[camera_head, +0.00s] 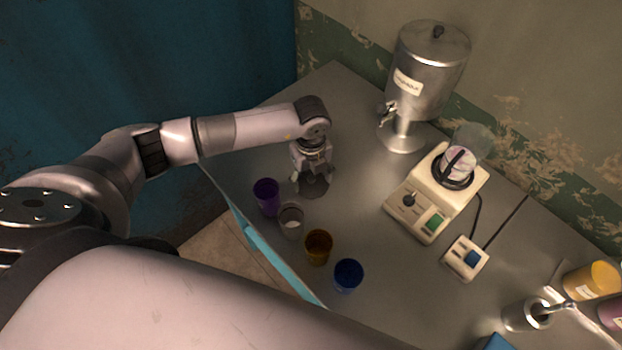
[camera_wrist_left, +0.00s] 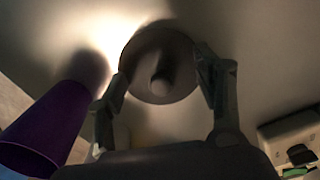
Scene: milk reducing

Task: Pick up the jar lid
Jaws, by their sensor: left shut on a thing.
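The jar lid (camera_wrist_left: 161,48) is a round, dull disc with a central knob, seen between my left fingers in the left wrist view. In the head view the lid (camera_head: 318,186) shows as a dark disc under the gripper, partly hidden by it. My left gripper (camera_head: 311,176) points down over the left part of the table and is shut on the lid. Its fingers (camera_wrist_left: 162,85) lie on either side of the lid in the wrist view. Whether the lid touches the tabletop, I cannot tell. My right gripper is not in view.
A purple cup (camera_head: 266,197) stands close to the left gripper, beside a grey cup (camera_head: 290,222), an amber cup (camera_head: 318,247) and a blue cup (camera_head: 348,275) along the near edge. A metal dispenser (camera_head: 425,75) and a cream device (camera_head: 428,205) stand behind. The table's middle is clear.

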